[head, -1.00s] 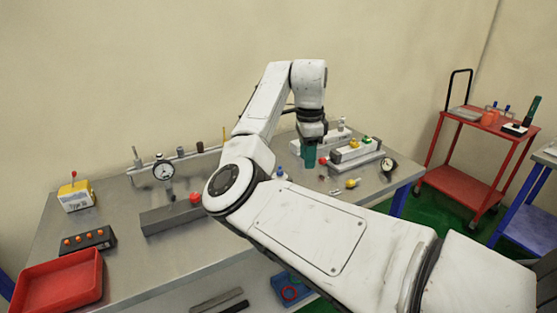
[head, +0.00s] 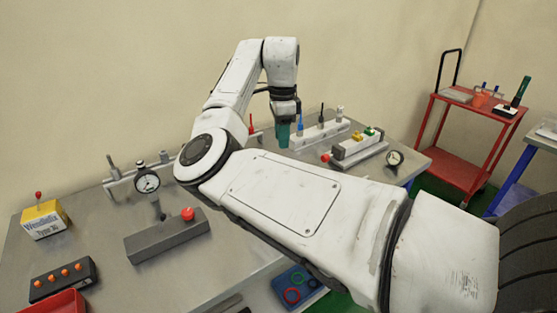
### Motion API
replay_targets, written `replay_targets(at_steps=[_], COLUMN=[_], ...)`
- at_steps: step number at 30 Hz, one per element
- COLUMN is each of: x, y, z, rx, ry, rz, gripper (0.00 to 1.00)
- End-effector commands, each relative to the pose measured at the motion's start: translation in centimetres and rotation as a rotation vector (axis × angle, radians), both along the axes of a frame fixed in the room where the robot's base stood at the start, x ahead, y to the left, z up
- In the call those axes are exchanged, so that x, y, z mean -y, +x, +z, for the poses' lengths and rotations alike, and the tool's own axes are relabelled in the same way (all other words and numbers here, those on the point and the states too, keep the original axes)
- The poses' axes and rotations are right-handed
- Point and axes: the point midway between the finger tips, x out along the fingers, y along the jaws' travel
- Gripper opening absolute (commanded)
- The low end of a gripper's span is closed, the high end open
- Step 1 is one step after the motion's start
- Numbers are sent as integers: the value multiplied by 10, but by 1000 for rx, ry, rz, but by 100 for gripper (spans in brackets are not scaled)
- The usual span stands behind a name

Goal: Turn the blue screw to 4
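A small upright blue piece (head: 300,125), which looks like the blue screw, stands at the left end of a long white block (head: 325,136) at the back of the table. Its scale or numbers cannot be read. My gripper (head: 283,135) points down just left of the blue piece, with a small gap between them in the picture. Its lower end is teal. I cannot tell whether that is its fingers or something held, nor whether it is open or shut.
A dark upright piece (head: 321,116) stands beside the blue one. A white block with yellow and green knobs (head: 358,147) and a gauge (head: 394,158) are to the right. A grey block with a red knob (head: 168,235) lies left. My arm hides the table's middle.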

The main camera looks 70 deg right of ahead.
Motion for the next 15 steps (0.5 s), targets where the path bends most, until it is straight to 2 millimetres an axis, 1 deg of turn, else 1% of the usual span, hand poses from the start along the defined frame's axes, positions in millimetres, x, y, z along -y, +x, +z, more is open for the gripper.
replay_targets(at_steps=[9,15], x=[-1,-1], y=[0,0], z=[-57,-83], rx=[-2,-1], ry=[3,2], rz=[2,1], gripper=[38,38])
